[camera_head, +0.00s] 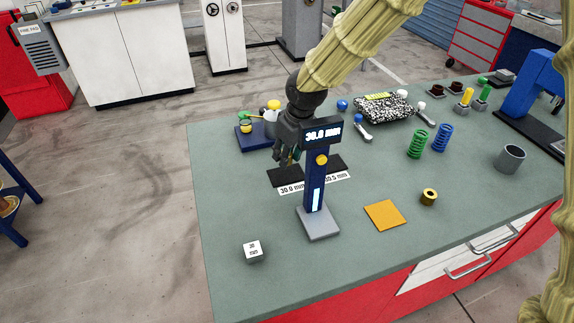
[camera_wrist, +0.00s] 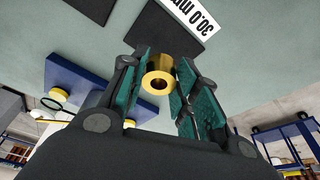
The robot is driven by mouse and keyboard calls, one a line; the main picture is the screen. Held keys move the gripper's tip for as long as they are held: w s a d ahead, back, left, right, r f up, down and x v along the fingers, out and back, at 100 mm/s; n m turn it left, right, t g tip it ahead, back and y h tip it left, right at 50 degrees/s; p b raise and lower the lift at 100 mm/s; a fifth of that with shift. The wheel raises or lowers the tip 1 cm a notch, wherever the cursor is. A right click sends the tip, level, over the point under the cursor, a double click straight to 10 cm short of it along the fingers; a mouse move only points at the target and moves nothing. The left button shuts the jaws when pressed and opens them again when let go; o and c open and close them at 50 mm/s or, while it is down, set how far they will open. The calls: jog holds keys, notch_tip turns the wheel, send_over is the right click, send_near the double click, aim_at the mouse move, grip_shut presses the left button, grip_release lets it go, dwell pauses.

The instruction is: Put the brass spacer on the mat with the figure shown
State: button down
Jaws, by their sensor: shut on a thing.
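My gripper (camera_wrist: 160,85) is shut on the brass spacer (camera_wrist: 157,76), a short hollow cylinder held between the two green-padded fingers. In the head view my gripper (camera_head: 288,152) is above the bench behind the gauge stand (camera_head: 314,185), and the spacer is mostly hidden there. The stand's display (camera_head: 322,133) reads 30.0 mm. Two dark mats lie behind the stand: the left one (camera_head: 284,178) has a 30.0 mm label (camera_head: 292,188), the right one (camera_head: 339,163) a 30.5 mm label (camera_head: 338,177). In the wrist view, a dark mat (camera_wrist: 160,28) shows beyond the spacer, beside the 30.0 mm label.
A second brass ring (camera_head: 429,197) stands right of an orange square (camera_head: 384,214). A small marked cube (camera_head: 253,251) sits at the front left. A blue tray (camera_head: 247,138) with yellow-topped items is left of my gripper. Green (camera_head: 417,144) and blue (camera_head: 441,137) springs stand farther right.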

aim_at(288, 175)
jog(key=shift+f+p, duration=0.3)
jog(key=shift+f, duration=1.85)
jog(key=shift+s, duration=0.1)
jog(key=c, duration=1.1)
grip_release()
jog(key=shift+f, duration=0.15)
jog(key=shift+o, duration=0.2)
jog(key=b+v, duration=0.1)
jog(key=v, duration=1.1)
